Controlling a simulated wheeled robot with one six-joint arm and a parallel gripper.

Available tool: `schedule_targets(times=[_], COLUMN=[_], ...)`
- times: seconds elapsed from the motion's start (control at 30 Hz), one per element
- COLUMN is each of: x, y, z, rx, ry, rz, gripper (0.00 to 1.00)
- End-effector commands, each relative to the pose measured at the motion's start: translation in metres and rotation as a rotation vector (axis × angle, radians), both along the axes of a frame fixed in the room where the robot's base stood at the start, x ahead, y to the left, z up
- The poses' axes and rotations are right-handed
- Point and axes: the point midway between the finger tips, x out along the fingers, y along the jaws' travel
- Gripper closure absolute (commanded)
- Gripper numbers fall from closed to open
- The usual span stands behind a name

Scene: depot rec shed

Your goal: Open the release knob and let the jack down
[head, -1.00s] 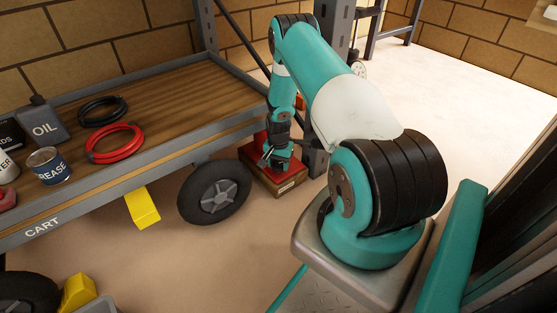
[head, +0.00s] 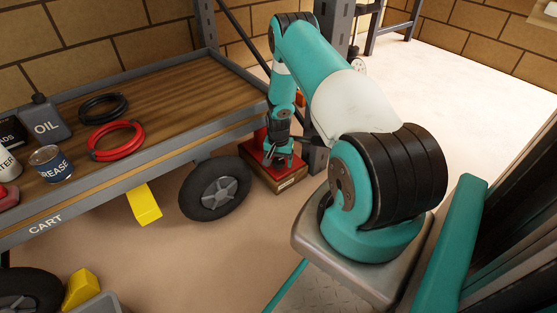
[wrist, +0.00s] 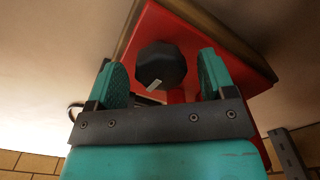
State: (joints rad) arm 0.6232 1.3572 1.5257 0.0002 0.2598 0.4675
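The red jack (head: 259,139) stands on a wooden block (head: 291,184) on the floor beside the cart wheel. In the wrist view the jack's red body (wrist: 152,25) carries a dark faceted knob (wrist: 161,62) with a pale mark on it. My gripper (wrist: 162,74) is open, its two teal fingers on either side of the knob, with gaps showing on both sides. In the head view my gripper (head: 278,159) is low over the jack and hides much of it; the knob cannot be made out there.
The cart (head: 140,180) stands close on the left, with a black wheel (head: 215,188) near the jack. A yellow chock (head: 143,204) is under the cart. Open floor lies in front.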

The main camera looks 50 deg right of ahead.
Motion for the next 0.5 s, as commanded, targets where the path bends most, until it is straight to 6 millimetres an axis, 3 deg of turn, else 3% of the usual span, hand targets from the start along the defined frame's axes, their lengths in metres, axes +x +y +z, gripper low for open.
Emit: schedule_targets(times=[0.27,0.37,0.5], x=[0.000,0.001,0.001], y=[0.000,0.000,-0.001], z=[0.003,0.015,0.045], rx=[0.000,-0.001,-0.001], ry=[-0.001,-0.002,-0.002], rz=[0.000,0.000,0.000], gripper=[0.24,0.24,0.24])
